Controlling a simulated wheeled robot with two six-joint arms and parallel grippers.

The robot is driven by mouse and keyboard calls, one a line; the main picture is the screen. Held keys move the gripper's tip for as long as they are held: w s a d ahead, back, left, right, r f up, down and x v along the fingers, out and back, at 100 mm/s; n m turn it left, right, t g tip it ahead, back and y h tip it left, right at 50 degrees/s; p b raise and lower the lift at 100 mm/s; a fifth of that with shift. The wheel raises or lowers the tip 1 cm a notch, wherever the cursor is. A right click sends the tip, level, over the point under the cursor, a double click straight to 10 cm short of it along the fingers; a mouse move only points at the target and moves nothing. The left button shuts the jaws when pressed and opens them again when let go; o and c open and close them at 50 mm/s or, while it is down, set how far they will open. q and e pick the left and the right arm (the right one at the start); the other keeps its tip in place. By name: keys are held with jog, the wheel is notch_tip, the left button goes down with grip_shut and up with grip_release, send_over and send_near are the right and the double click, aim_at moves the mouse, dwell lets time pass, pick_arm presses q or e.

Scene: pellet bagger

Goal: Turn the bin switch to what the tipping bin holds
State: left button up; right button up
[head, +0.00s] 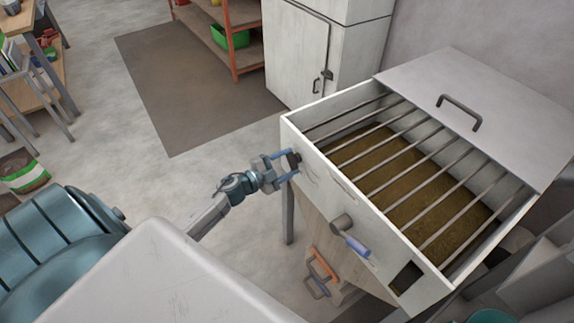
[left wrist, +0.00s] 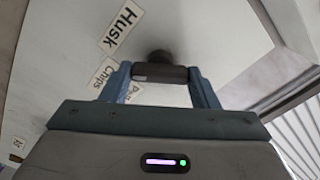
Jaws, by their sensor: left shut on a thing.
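The tipping bin (head: 342,190) is a pale box under grey bars at the right of the head view. A brown-olive, fine-looking mass (head: 405,175) lies below the bars; its exact kind I cannot tell. My left gripper (head: 290,161) is at the bin's near left corner. In the left wrist view its blue fingers are shut on the dark bin switch (left wrist: 160,73), a short bar on a round stem. Labels beside it read Husk (left wrist: 121,27) and Chips (left wrist: 104,73); a third (left wrist: 115,108) is partly hidden by a finger. Which label the switch points to is unclear.
A grey crank with a blue handle (head: 356,246) sticks out of the bin's front. A grey lid (head: 475,105) with a handle lies at the bin's back. Orange and grey handles (head: 320,272) show below. Open floor (head: 205,165) lies left of the bin.

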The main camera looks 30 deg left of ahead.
pick_arm(q)
jog(key=m+b, duration=0.1)
jog(key=m, duration=0.2)
jog(key=shift+f+m+b, duration=0.15)
jog(key=shift+m+b, duration=0.15)
jog(key=shift+m, duration=0.4)
jog(key=shift+m+b, duration=0.85)
jog(key=shift+m, duration=0.65)
pick_arm(e)
jog(key=shift+w+a, duration=0.15)
jog(key=shift+w, duration=2.5)
pick_arm(q)
jog(key=o, duration=1)
jog(key=shift+s, duration=0.1)
